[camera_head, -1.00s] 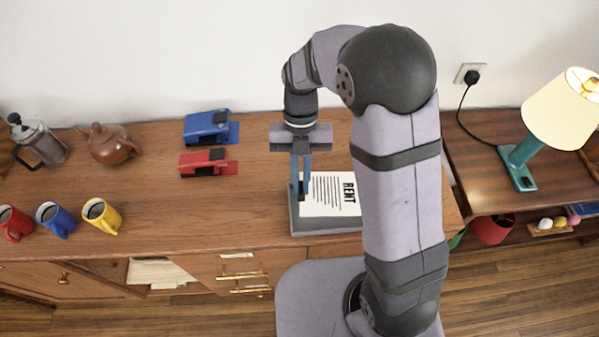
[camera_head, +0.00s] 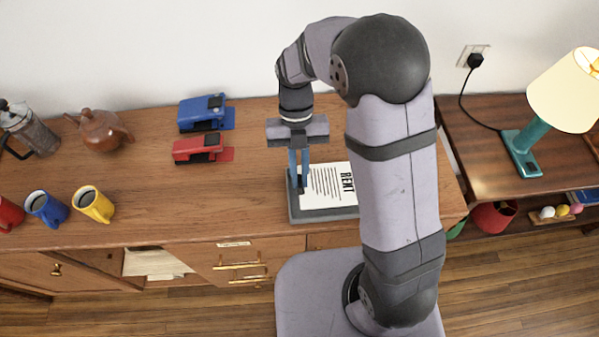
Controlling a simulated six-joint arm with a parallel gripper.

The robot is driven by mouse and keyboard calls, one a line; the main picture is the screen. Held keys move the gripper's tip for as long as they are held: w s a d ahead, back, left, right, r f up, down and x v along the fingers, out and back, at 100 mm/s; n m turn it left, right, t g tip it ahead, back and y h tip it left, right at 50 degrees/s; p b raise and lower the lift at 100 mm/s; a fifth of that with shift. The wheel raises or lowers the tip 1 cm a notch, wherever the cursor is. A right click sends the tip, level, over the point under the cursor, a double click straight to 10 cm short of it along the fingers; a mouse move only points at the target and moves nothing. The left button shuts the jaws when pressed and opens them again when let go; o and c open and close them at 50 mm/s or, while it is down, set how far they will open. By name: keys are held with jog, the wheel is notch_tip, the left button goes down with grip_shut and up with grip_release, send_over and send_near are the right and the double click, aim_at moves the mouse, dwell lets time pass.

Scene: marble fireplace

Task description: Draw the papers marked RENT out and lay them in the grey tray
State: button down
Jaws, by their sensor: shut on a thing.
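The papers marked RENT (camera_head: 325,187) are white with black lines of print. They lie face up over the grey tray (camera_head: 320,216) on the wooden cabinet top. The print of RENT runs sideways near their right side. My gripper (camera_head: 299,188) points down at the left edge of the papers, its blue fingers shut on that edge, just inside the tray's left side. My arm hides the right end of the tray and perhaps part of the papers.
A red stapler-like device (camera_head: 198,150) and a blue one (camera_head: 205,113) stand left of my gripper. A teapot (camera_head: 100,130), French press (camera_head: 30,132) and mugs (camera_head: 93,204) are further left. Other papers (camera_head: 155,264) show in an opening below. A lamp (camera_head: 530,140) stands right.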

jog(key=shift+f+b, duration=0.95)
jog(key=shift+f, duration=1.25)
jog(key=c, duration=1.8)
grip_release()
jog(key=shift+r, duration=0.1)
jog(key=shift+r+p, duration=3.6)
jog(key=shift+r, duration=0.35)
